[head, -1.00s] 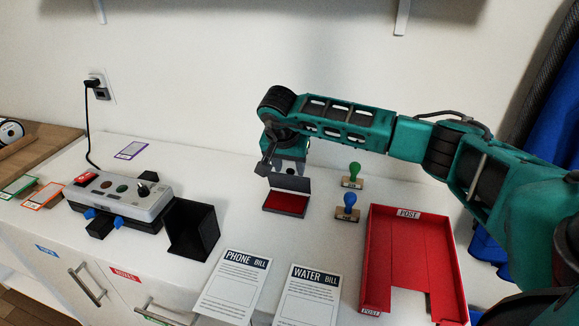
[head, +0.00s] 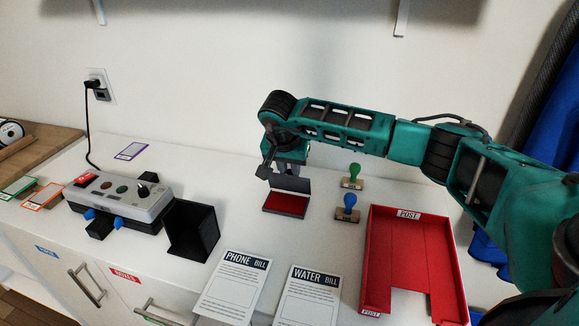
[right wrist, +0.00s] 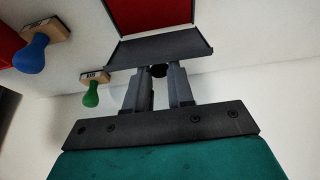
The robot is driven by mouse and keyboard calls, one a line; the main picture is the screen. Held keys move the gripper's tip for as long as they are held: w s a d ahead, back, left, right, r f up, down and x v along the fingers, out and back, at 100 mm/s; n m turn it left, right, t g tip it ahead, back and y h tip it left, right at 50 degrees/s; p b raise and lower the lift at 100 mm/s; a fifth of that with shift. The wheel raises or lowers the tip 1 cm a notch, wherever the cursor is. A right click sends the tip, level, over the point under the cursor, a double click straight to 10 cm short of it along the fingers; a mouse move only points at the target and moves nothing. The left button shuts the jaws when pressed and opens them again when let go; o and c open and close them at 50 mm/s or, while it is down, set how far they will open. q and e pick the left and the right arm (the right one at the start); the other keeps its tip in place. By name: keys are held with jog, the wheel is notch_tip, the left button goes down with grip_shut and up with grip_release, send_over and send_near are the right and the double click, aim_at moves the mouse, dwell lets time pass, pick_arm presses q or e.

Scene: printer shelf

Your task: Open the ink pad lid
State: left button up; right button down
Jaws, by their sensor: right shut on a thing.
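The ink pad (head: 286,204) lies on the white counter with its red pad showing. Its dark lid (head: 291,184) stands up, tilted, along the pad's back edge. In the right wrist view the lid (right wrist: 160,47) is in front of my fingers, with the red pad (right wrist: 150,14) beyond it. My right gripper (head: 284,172) is at the back of the lid. Its fingers (right wrist: 158,72) are close to the lid's edge and shut on a small dark part there, which they partly hide. My left gripper is not in view.
A green stamp (head: 353,175) and a blue stamp (head: 347,207) stand right of the pad. A red tray (head: 380,260) is farther right. The phone bill (head: 232,285) and water bill (head: 307,297) lie in front. A black holder (head: 192,230) and a grey control box (head: 122,200) are left.

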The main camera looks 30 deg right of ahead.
dwell(0.3)
jog(key=shift+w+d+r+g+y, duration=0.1)
jog(key=shift+w+d+g+y, duration=0.1)
jog(key=shift+d+g+y, duration=0.1)
jog(key=shift+w+d+f+g+y, duration=0.25)
jog(key=shift+w+d+g+y, duration=0.45)
jog(key=shift+y, duration=0.2)
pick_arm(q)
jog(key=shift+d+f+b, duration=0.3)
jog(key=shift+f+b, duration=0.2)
pick_arm(e)
jog(key=shift+w+d+g+y, duration=0.25)
jog(key=shift+d+g+y, duration=0.1)
jog(key=shift+g+y, duration=0.2)
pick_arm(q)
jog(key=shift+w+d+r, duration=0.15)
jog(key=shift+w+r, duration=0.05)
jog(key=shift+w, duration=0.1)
pick_arm(e)
jog(key=c, duration=1)
grip_release()
